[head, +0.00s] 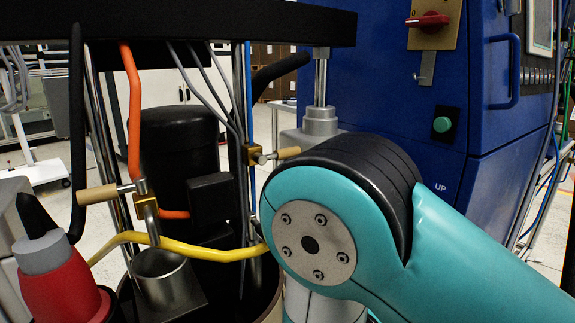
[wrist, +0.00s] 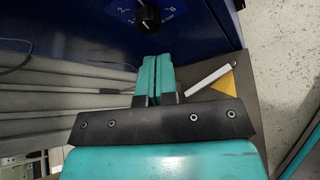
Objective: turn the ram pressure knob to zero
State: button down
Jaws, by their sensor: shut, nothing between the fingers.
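A black round knob (wrist: 147,18) with a white pointer mark sits on a blue dial plate with white numbers, at the top of the wrist view and partly cut off by the frame edge. I cannot read its full scale or exact setting. My gripper (wrist: 157,60) has two teal fingers pressed together, with nothing between them. The fingertips are below the knob in the picture, apart from it. In the head view my teal arm hides the gripper, and I cannot make out this knob there.
A blue cabinet (head: 385,75) carries a red rotary switch (head: 427,20), a green button (head: 442,124) and a handle (head: 506,75). Orange hose (head: 132,110), yellow hose (head: 190,250) and metal rods stand at left. A white-and-yellow piece (wrist: 210,80) lies right of the fingers.

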jog(key=w+d, duration=0.3)
jog(key=d, duration=0.2)
jog(key=shift+w+d+b, duration=0.3)
jog(key=shift+w+d, duration=0.05)
dwell(0.5)
jog(key=shift+w+a+r+p, duration=0.2)
jog(key=shift+w+r+p, duration=0.35)
jog(key=shift+p, duration=0.95)
jog(key=shift+w+a+r+p, duration=0.15)
jog(key=shift+w+a+p, duration=0.1)
jog(key=shift+p, duration=0.5)
jog(key=shift+w+a+p, duration=0.2)
jog(key=shift+a+p, duration=0.05)
jog(key=shift+p, duration=0.1)
jog(key=s+a+p, duration=0.2)
jog(key=s+a, duration=0.1)
jog(key=a, duration=0.1)
jog(key=shift+s+a+r, duration=0.3)
jog(key=shift+a, duration=0.1)
